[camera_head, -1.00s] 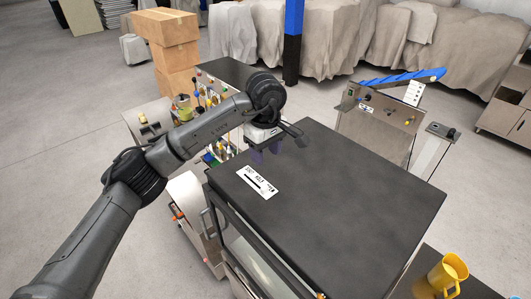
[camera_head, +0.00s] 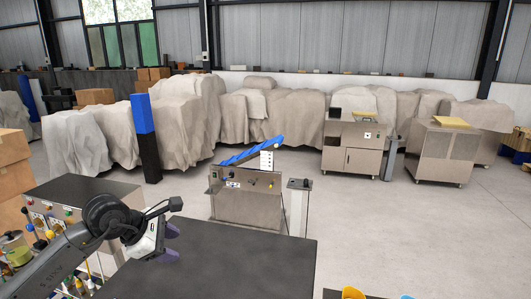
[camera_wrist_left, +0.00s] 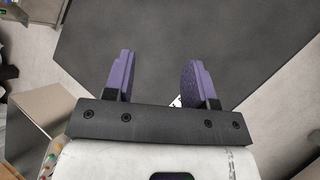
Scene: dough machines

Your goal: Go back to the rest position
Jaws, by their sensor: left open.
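My left gripper (camera_head: 170,244) is in the head view at the lower left, over the near left part of the dark machine top (camera_head: 235,262). Its two purple fingers are apart and hold nothing. In the left wrist view the open fingers (camera_wrist_left: 155,80) point out over the dark top (camera_wrist_left: 190,35), with a white label partly hidden behind the right finger. I cannot tell the exact height of the fingers above the top. My right gripper is not in view.
A steel machine with a blue slanted part (camera_head: 245,200) stands beyond the dark top. A blue and black post (camera_head: 146,140) and covered shapes (camera_head: 80,142) stand behind. Steel cabinets (camera_head: 350,150) stand at the right back. Open floor (camera_head: 420,230) lies at right.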

